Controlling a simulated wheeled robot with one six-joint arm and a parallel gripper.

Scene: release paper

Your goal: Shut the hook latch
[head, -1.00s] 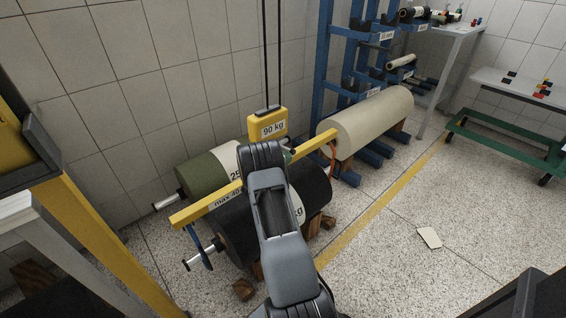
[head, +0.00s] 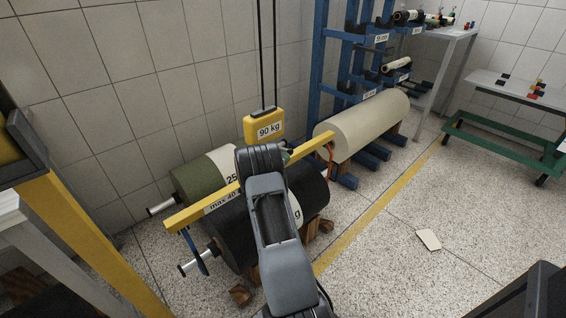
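A yellow lifting beam (head: 208,208), partly lettered "max 40", hangs below a yellow block marked "90 kg" (head: 264,127) on two dark lines. A blue hook (head: 196,252) hangs at its left end, by the metal core end of a black roll (head: 232,234). An orange-red hook (head: 331,158) hangs at its right end, by the black roll's far end. Neither hook's latch is clear enough to tell open from shut. My grey arm reaches over the beam and the black roll and covers their middle. My gripper is hidden behind my own arm.
A green roll (head: 200,177) lies behind the black one. A beige roll (head: 362,124) lies by a blue rack (head: 322,75). A yellow post (head: 92,245) stands at left. A pale card (head: 429,239) lies on open floor at right, past a yellow floor line (head: 375,213).

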